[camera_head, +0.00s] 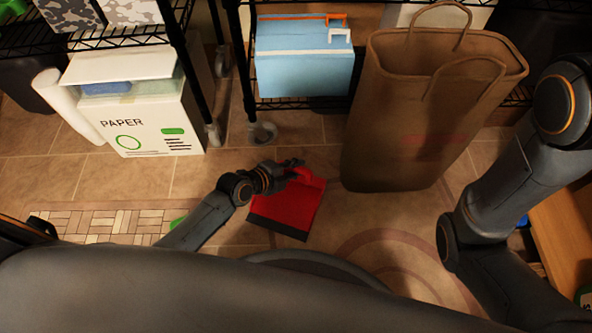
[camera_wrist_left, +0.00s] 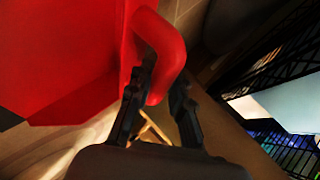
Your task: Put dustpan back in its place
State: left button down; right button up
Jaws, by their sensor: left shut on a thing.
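The red dustpan (camera_head: 290,203) has a dark front edge and is near the floor in the middle of the head view. My left gripper (camera_head: 290,168) is at its upper end. In the left wrist view the dustpan (camera_wrist_left: 70,60) fills the upper left. Its curved red handle (camera_wrist_left: 162,50) passes between the fingers of my left gripper (camera_wrist_left: 162,85), which is shut on it. I cannot tell whether the dustpan touches the floor. My right arm comes in at the right of the head view, but its gripper is out of view.
A tall brown paper bag (camera_head: 400,140) stands right of the dustpan. Behind are wire racks with a light blue box (camera_head: 303,65) on a low shelf. A white paper bin (camera_head: 150,115) stands at the left. Tiled floor (camera_head: 140,178) lies open between the bin and my left arm.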

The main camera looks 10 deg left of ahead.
pick_arm(q)
jog(key=shift+f, duration=0.1)
jog(key=shift+f, duration=0.15)
jog(key=c, duration=1.2)
grip_release()
